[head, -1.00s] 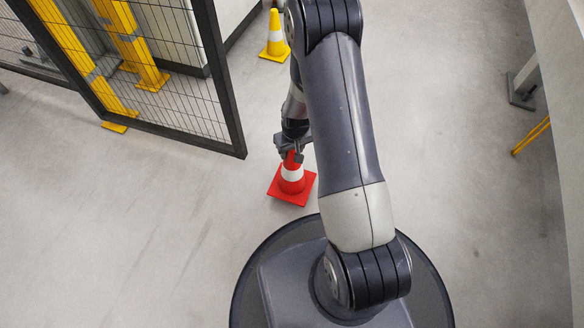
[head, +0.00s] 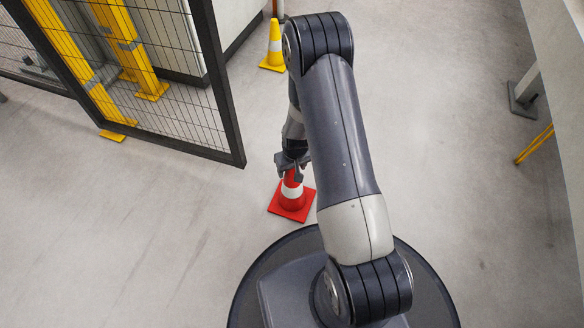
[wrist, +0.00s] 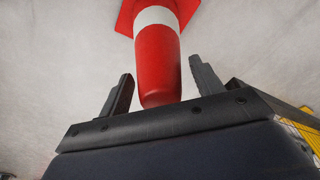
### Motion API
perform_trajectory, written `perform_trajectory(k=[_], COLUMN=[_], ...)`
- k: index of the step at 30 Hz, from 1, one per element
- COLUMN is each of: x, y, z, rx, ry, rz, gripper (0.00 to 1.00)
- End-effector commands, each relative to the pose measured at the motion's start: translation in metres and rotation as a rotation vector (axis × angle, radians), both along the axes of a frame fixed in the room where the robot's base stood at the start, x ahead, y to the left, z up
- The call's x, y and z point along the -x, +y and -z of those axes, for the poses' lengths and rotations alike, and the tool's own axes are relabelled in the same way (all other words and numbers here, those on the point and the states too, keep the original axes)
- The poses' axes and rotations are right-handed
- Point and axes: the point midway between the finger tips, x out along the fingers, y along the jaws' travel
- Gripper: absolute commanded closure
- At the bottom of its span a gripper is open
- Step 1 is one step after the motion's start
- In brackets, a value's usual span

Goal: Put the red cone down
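The red cone (head: 292,194) has a white band and a square red base. In the head view it stands upright, apparently on the floor, just beyond the front of my base. My gripper (head: 291,164) is over its top. In the wrist view the red cone (wrist: 158,62) has its tip between the two fingers of my gripper (wrist: 160,90). A narrow gap shows on each side, so the fingers are open around the tip and not pressed on it. The cone's top is partly hidden by the gripper in the head view.
A yellow cone (head: 274,46) with a white band stands farther back. A black mesh fence panel (head: 180,95) with yellow posts behind it is at the left. A yellow rail (head: 535,144) and grey post foot (head: 522,98) are at the right. The floor left of the red cone is clear.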

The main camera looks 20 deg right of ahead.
Motion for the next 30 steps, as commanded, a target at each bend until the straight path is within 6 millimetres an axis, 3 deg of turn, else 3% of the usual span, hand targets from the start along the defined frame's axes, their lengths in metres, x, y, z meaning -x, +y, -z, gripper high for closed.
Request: perform_trajectory(k=[11, 24, 30], x=[0.0, 0.012, 0.016], y=[0.0, -0.002, -0.003], z=[-0.003, -0.091, -0.116], rx=[0.0, 0.001, 0.0], ry=[-0.001, -0.002, -0.001], rz=[0.0, -0.001, 0.0], gripper=[0.32, 0.32, 0.32])
